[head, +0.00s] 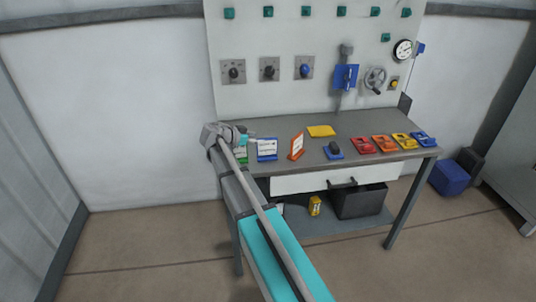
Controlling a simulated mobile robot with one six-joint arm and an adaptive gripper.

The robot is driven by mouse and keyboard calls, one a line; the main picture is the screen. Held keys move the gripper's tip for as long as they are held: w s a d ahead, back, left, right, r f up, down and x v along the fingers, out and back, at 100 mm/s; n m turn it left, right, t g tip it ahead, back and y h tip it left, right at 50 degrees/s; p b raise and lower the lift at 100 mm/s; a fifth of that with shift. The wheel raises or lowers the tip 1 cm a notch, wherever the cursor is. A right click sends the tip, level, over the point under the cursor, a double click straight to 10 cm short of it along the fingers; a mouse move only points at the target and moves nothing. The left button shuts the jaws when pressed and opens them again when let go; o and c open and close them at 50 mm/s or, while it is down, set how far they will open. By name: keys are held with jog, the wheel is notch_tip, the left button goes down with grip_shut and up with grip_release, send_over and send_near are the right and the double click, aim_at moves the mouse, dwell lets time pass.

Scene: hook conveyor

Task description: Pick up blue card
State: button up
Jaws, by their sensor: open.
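A blue card with a white label (267,149) stands near the left end of the workbench, slightly tilted in its blue holder or frame. My gripper (247,138) is at the bench's left end, just left of the blue card and a little above the bench top, apart from it as far as I can tell. It is open. Its fingers are small in this view, and nothing is seen between them. A green card (241,155) is partly hidden under my gripper and arm. An orange-framed card (297,146) stands to the right of the blue card.
The grey workbench (368,125) also bears a yellow block (321,131), a blue-based dark object (333,151) and a row of red, orange, yellow and blue pieces (384,144). A panel (270,38) with knobs, a handwheel and a gauge rises behind. A white drawer (313,183) is below.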

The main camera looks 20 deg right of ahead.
aim_at(266, 139)
jog(key=b+x, duration=0.1)
jog(key=x, duration=0.3)
jog(key=shift+s+f+b, duration=0.15)
jog(key=shift+s+b, duration=0.05)
jog(key=shift+b, duration=0.2)
jog(key=shift+d+f, duration=0.15)
jog(key=shift+d, duration=0.4)
grip_shut()
